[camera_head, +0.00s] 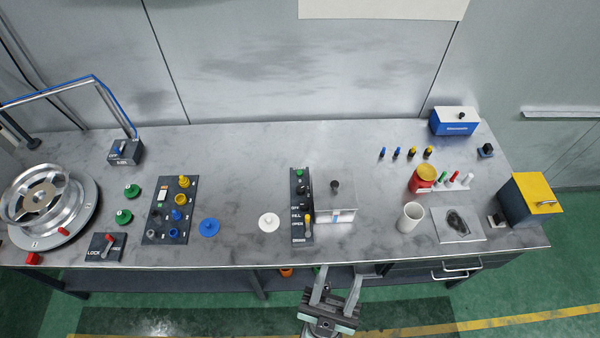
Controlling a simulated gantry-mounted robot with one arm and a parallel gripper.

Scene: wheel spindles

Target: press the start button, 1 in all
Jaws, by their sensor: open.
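A small green button (299,173) sits at the top of a narrow black control panel (302,236) near the middle of the bench; it is likely the start button, but its label is too small to read. The panel also bears a black knob and a yellow-handled lever (308,220). My gripper (338,278) is at the bottom of the view, by the bench's front edge, below and right of the panel. Its two fingers are spread and nothing shows between them. It is well apart from the button.
A grey box with a black knob (335,186) stands right of the panel. A white cup (410,217) and red-yellow container (425,179) stand further right. White (269,222) and blue (209,227) discs lie left. A wheel (45,200) is at far left.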

